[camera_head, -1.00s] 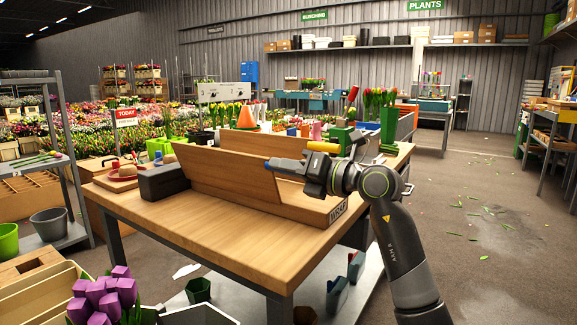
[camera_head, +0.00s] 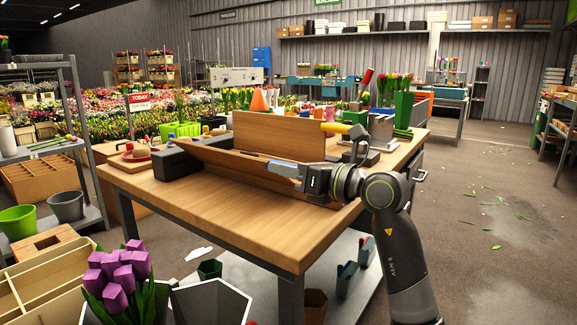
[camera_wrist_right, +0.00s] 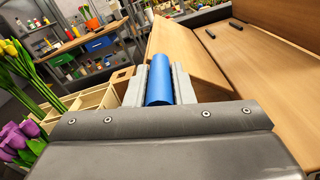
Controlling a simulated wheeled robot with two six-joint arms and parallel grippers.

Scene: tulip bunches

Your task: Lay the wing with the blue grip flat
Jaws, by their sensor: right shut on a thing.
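The wooden wing with the blue grip (camera_head: 215,153) leans over the near side of the wrapping stand (camera_head: 300,185), tilted and apart from the table top. My right gripper (camera_head: 284,168) is shut on its blue grip (camera_wrist_right: 159,80), which sits between the two fingers in the wrist view. The wing's wood (camera_wrist_right: 182,58) shows just beyond the grip. The other wing (camera_head: 278,138), with a yellow grip (camera_head: 335,128), stands steeply up behind. The gripper and arm hide the right part of the stand. My left gripper is not in view.
A black box (camera_head: 178,164) stands left of the stand on the wooden table (camera_head: 235,220). The table's front part is clear. Purple tulips (camera_head: 118,275) stand low at the front left.

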